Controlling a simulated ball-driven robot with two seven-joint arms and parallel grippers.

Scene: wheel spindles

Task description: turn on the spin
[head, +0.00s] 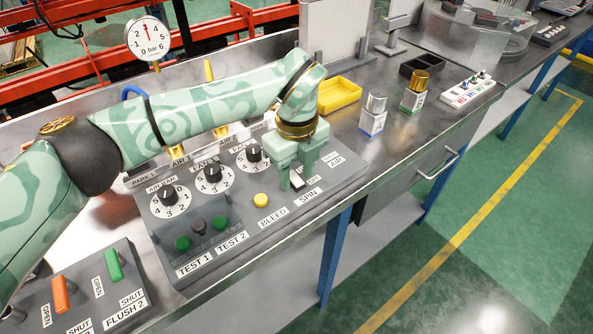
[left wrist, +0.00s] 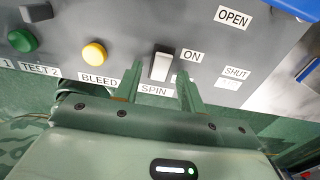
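The SPIN switch (head: 297,182) is a small white rocker on the grey control panel (head: 240,215), above the SPIN label. In the left wrist view the white rocker (left wrist: 160,66) stands out with an ON label (left wrist: 191,56) to its right. Which way it is tipped I cannot tell. My left gripper (head: 296,180) points down at the panel, right at the switch. Its two green fingers are apart, one on each side of the rocker in the left wrist view (left wrist: 159,78). Contact cannot be made out. My right gripper is not in view.
A yellow BLEED button (head: 261,200), green TEST buttons (head: 183,243) and numbered black knobs (head: 213,173) are on the same panel. Orange (head: 60,295) and green (head: 114,265) levers stand at lower left.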

